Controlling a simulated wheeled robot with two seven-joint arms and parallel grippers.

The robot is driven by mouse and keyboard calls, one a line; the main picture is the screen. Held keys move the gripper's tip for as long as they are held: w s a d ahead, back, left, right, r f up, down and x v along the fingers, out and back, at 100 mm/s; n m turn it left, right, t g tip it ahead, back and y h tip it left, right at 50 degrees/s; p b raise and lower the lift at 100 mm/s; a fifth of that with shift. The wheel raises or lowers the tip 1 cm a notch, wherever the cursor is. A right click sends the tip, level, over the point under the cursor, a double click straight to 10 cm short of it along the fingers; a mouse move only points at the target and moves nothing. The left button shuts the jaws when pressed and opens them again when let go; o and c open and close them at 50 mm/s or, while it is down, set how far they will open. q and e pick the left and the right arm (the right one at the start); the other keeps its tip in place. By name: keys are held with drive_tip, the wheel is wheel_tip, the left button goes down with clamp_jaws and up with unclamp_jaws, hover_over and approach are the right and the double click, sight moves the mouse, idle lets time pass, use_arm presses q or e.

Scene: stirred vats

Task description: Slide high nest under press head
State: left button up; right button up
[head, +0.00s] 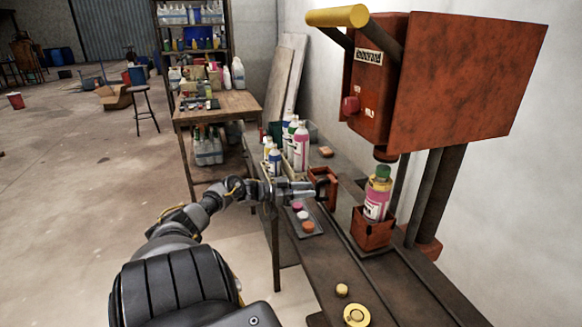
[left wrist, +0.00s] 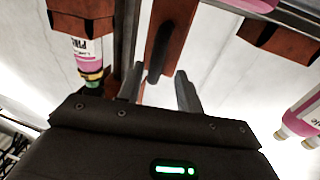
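A rust-red nest (head: 322,172) with a dark handle stands on the bench beyond my left gripper (head: 311,190) and looks empty. A lower red nest (head: 372,234) stands nearer, under the press, holding a pink-labelled bottle (head: 376,200) with a green cap. The press head (head: 385,156) is above and slightly behind that bottle. In the left wrist view, my left gripper (left wrist: 163,90) has its fingers apart, with the dark handle (left wrist: 160,62) near the gap; contact cannot be told. My right gripper is not in view.
The red press (head: 440,80) with a yellow lever (head: 337,16) rises at the right. Several bottles (head: 300,145) stand behind the far nest. A tray of coloured caps (head: 307,227) lies left of the rail. Yellow pieces (head: 356,315) lie at the near end of the bench.

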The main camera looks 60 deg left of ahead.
use_arm(q)
drive_tip(key=v, duration=0.7)
drive_tip(key=shift+w, duration=0.1)
idle(0.5)
